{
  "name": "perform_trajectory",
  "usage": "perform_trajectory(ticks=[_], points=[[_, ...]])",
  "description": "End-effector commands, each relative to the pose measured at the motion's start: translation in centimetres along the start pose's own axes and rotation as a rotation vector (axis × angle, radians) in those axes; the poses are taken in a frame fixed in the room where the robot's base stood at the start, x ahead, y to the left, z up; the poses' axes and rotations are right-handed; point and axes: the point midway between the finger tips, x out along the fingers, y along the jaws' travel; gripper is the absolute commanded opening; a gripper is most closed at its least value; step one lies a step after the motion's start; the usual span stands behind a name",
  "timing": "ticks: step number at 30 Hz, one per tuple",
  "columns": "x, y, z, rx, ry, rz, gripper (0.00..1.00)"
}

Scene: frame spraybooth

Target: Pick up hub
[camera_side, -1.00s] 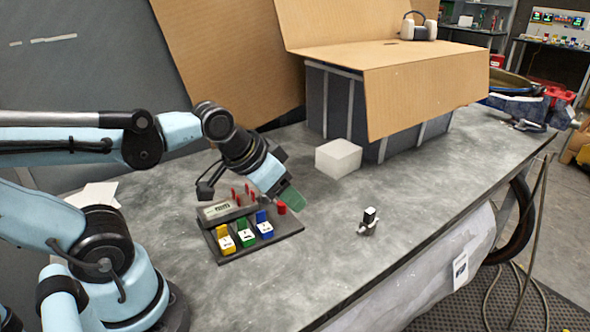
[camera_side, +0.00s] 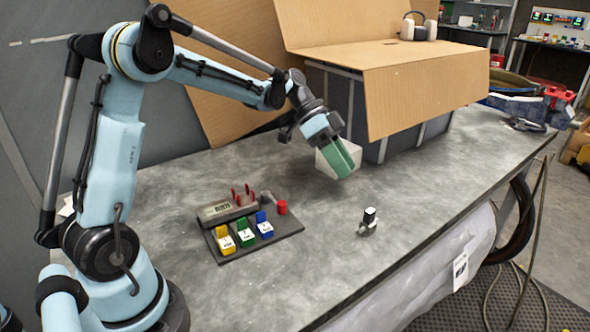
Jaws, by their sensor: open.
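A small grey metal piece with a black and white upper part (camera_side: 368,222), which I take to be the hub, stands alone on the grey tabletop right of the picture's middle. My gripper (camera_side: 345,172) has green fingers and points down and to the right. It is open, with nothing seen between the fingers. It hangs above the table, up and a little to the left of the hub in the picture, apart from it. The gap between the fingers is hard to make out at this angle.
A dark board (camera_side: 270,243) with yellow, green and blue blocks and red parts lies left of the hub. A white block (camera_side: 325,165) stands partly hidden behind my gripper. A large cardboard-covered box (camera_side: 420,95) stands at the back. The table around the hub is clear.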

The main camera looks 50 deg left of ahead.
Motion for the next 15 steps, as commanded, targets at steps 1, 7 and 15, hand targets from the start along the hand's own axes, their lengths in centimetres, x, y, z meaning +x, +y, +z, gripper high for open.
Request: perform_trajectory(ticks=[1, 7, 15], points=[[0.1, -1.3, 0.3, 0.045, 0.03, 0.032, 0.55], [0.4, -4.6, 1.9, 0.266, 0.169, 0.15, 0.55], [0.6, -7.0, 4.8, 0.505, 0.331, 0.225, 0.55]])
